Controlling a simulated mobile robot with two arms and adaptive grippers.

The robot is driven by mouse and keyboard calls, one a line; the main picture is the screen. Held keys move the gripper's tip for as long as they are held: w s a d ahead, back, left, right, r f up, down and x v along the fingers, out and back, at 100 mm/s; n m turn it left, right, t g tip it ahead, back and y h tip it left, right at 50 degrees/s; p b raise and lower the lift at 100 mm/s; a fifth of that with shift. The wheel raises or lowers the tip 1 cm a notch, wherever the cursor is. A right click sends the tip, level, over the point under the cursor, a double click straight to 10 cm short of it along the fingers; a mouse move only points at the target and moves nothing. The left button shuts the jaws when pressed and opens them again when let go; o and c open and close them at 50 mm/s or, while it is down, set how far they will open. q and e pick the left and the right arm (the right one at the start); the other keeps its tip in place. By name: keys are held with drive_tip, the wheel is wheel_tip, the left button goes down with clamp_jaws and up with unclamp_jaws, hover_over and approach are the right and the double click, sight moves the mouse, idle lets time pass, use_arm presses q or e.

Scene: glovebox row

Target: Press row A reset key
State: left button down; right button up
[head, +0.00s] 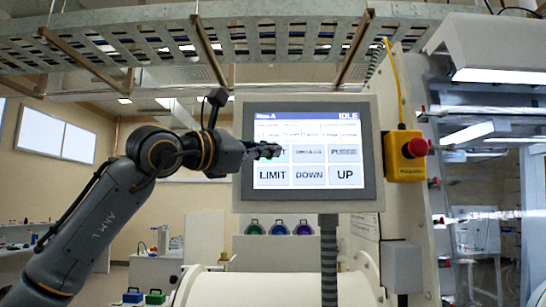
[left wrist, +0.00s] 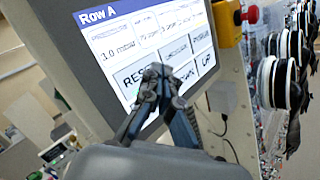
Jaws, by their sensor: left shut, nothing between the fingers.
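The touch panel (head: 305,205) shows "Row A" and "IDLE" along its top bar. LIMIT, DOWN and UP fill the lowest key row, with PURGE at the right of the row above. My left gripper (head: 268,151) is shut and empty, in front of the panel's left side, where it covers the left key of the middle row. My right gripper is not in view.
A yellow box with a red emergency button (head: 417,147) is mounted right of the panel. A cable tray (head: 270,40) runs overhead. A ribbed conduit (head: 328,250) drops below the panel, beside a white cylindrical housing (head: 255,287).

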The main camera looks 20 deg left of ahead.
use_arm(q)
drive_tip(key=s+b, duration=0.1)
drive_tip(key=s, duration=0.1)
drive_tip(key=s+d+b, duration=0.1)
drive_tip(key=s, duration=0.1)
drive_tip(key=shift+s+d, duration=0.1)
drive_tip(key=shift+s, duration=0.05)
idle(0.9)
